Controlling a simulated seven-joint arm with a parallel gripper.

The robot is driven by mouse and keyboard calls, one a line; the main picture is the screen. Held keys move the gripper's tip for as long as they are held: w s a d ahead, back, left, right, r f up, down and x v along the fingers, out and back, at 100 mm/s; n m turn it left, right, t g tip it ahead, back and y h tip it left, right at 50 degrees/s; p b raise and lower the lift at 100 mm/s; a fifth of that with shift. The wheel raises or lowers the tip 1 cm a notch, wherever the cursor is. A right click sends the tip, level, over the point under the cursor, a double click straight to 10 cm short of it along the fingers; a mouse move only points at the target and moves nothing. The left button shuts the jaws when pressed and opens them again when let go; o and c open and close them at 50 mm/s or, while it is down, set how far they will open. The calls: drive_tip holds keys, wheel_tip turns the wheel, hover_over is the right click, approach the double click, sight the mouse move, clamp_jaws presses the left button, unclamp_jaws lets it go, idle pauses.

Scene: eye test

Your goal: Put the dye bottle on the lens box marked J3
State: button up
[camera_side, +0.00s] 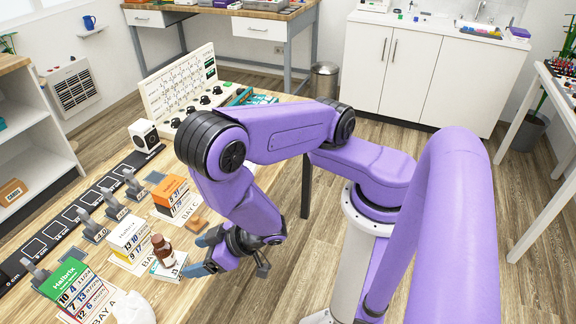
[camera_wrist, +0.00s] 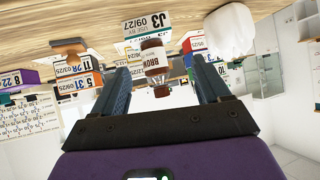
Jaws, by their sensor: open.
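The dye bottle (camera_side: 163,251) is brown with a pale label reading "BROWN", and stands upright. It also shows upside down in the wrist view (camera_wrist: 154,62), where the picture is inverted. Under it is a low white and teal lens box (camera_side: 170,269), whose face reads "J3 09/27" in the wrist view (camera_wrist: 148,24). The bottle's base appears to rest on the box top. My gripper (camera_side: 193,256) is open and empty, just right of the bottle in the side view. In the wrist view the bottle shows between the two fingers, with gaps on both sides.
Stacks of lens boxes stand nearby: green-topped (camera_side: 68,281), white and yellow (camera_side: 130,236), and orange-topped (camera_side: 172,192). A crumpled white thing (camera_side: 132,309) lies at the front. Grey clamp-like stands (camera_side: 92,228) line a black strip. A small brown block (camera_side: 196,222) lies behind my gripper.

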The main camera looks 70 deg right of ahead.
drive_tip(key=s+r+n+g, duration=0.4)
drive_tip(key=s+r+g, duration=0.4)
drive_tip(key=s+r, duration=0.2)
drive_tip(key=s+d+r+n+g+h, duration=0.1)
drive_tip(key=s+d+r+n, duration=0.2)
drive_tip(key=d+r, duration=0.2)
drive_tip(key=s+d+r+n+g+h, duration=0.1)
drive_tip(key=s+d+r+n+h, duration=0.1)
drive_tip(key=d+r, duration=0.4)
drive_tip(key=s+d, duration=0.1)
drive_tip(key=d, duration=0.2)
drive_tip(key=shift+s+d+n, duration=0.25)
drive_tip(key=shift+s+n, duration=0.1)
drive_tip(key=shift+n, duration=0.05)
